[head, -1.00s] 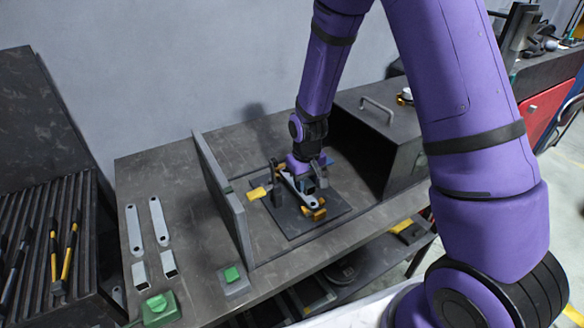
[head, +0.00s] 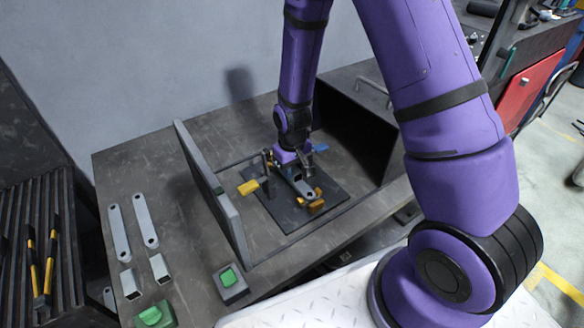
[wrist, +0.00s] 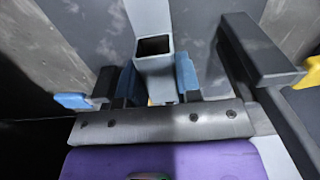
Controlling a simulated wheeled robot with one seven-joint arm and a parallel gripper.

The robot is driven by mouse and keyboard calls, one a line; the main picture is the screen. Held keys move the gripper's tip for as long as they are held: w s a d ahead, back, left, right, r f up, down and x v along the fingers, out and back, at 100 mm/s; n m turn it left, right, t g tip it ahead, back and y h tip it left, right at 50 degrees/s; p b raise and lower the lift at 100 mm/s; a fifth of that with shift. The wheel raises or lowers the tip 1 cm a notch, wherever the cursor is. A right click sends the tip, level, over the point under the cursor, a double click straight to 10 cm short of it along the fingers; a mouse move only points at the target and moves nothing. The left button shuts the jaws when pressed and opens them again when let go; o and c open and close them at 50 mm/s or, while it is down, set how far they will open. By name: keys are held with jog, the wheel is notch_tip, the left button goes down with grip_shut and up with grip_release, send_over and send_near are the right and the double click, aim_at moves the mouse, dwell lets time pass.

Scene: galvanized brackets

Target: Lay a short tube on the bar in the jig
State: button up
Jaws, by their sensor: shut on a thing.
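A jig on a dark base plate (head: 325,191) holds a flat grey bar (head: 305,190), whose near end with a hole shows in the head view. My gripper (head: 297,174) is over the jig, pointing down. In the wrist view my gripper (wrist: 158,84) is shut on a short square tube (wrist: 157,72), gripped between blue pads, with its dark open end showing. A light grey strip (wrist: 147,14), probably the bar, runs away beyond the tube. I cannot tell whether the tube touches the bar. In the head view my gripper largely hides the tube.
Clamp handles show in yellow (head: 248,187) and blue (head: 320,147) beside the jig. An upright grey panel (head: 215,195) stands left. A dark box (head: 357,130) stands right.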

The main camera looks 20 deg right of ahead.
jog(key=o, duration=0.9)
jog(key=shift+f, duration=0.1)
jog(key=shift+o, duration=0.2)
notch_tip(320, 180, up, 13)
notch_tip(320, 180, up, 17)
jog(key=m+t, duration=0.1)
jog(key=t, duration=0.2)
send_over(293, 168)
jog(key=s+d, duration=0.4)
jog(key=s, duration=0.4)
jog(key=s+d+r+t, duration=0.1)
jog(key=s+r, duration=0.4)
jog(key=s, duration=0.2)
jog(key=s+d+r+m+t, duration=0.1)
jog(key=s+r, duration=0.3)
jog(key=s, duration=0.4)
jog(key=shift+d+r, duration=0.35)
